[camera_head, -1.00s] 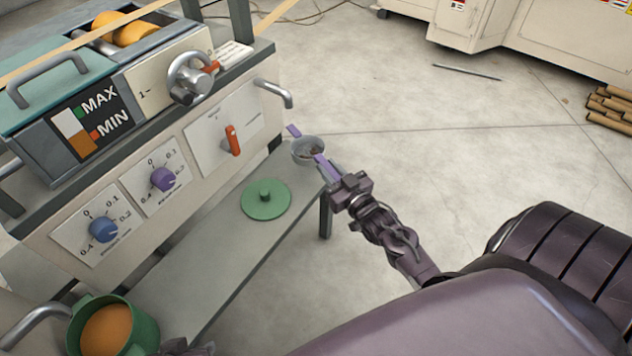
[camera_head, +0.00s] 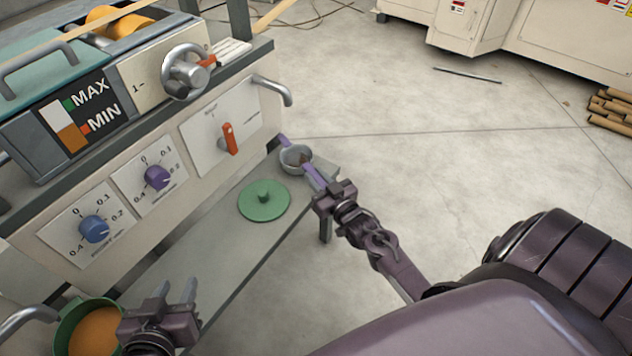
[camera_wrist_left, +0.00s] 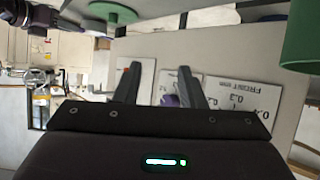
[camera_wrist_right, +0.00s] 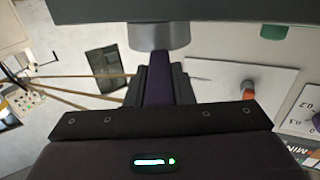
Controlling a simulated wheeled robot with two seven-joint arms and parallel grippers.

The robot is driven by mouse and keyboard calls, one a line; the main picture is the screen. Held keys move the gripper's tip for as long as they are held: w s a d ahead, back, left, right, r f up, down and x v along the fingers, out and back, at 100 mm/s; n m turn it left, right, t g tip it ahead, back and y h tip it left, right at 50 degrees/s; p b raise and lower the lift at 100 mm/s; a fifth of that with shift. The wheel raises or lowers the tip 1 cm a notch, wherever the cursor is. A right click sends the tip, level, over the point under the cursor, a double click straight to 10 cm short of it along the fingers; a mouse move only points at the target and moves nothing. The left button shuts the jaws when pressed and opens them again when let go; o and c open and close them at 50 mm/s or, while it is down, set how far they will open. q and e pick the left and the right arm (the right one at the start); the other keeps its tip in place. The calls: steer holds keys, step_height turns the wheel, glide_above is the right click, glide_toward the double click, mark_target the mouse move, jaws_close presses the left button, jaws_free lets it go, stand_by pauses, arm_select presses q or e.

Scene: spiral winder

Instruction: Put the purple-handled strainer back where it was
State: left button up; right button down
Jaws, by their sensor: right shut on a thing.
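The strainer (camera_head: 296,157) is a grey bowl with purple handles on two sides, at the far end of the grey shelf (camera_head: 215,262). My right gripper (camera_head: 322,190) is shut on its near purple handle (camera_head: 312,175). In the right wrist view the handle (camera_wrist_right: 158,88) sits between the fingers, below the grey bowl (camera_wrist_right: 158,36). I cannot tell whether the bowl touches the shelf. My left gripper (camera_head: 176,292) is open and empty above the shelf's near end, beside the green pot (camera_head: 68,318). Its spread fingers show in the left wrist view (camera_wrist_left: 168,85).
A green lid (camera_head: 264,201) lies on the shelf near the strainer. The machine panel with blue (camera_head: 94,229), purple (camera_head: 157,178) and red (camera_head: 229,139) controls rises behind the shelf. A bent metal handle (camera_head: 275,88) juts out above the strainer. The shelf's middle is clear.

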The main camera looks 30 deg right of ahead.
steer(key=shift+w+f+b, duration=0.15)
steer(key=shift+f+b, duration=0.15)
steer(key=shift+f, duration=0.3)
arm_select(q)
step_height(320, 180, up, 6)
steer(key=w+t+h, duration=0.1)
steer(key=w+t, duration=0.1)
steer(key=t, duration=0.1)
steer(key=shift+w+d, duration=0.25)
steer(key=shift+w, duration=0.1)
arm_select(e)
steer(key=shift+a, duration=0.1)
arm_select(q)
steer(key=shift+r, duration=0.1)
arm_select(e)
steer(key=shift+f, duration=0.1)
steer(key=c, duration=1.3)
jaws_free()
arm_select(q)
steer(key=shift+w+r+t, duration=0.1)
steer(key=shift+r+t, duration=0.15)
steer(key=shift+t, duration=0.05)
arm_select(e)
steer(key=shift+o, duration=0.2)
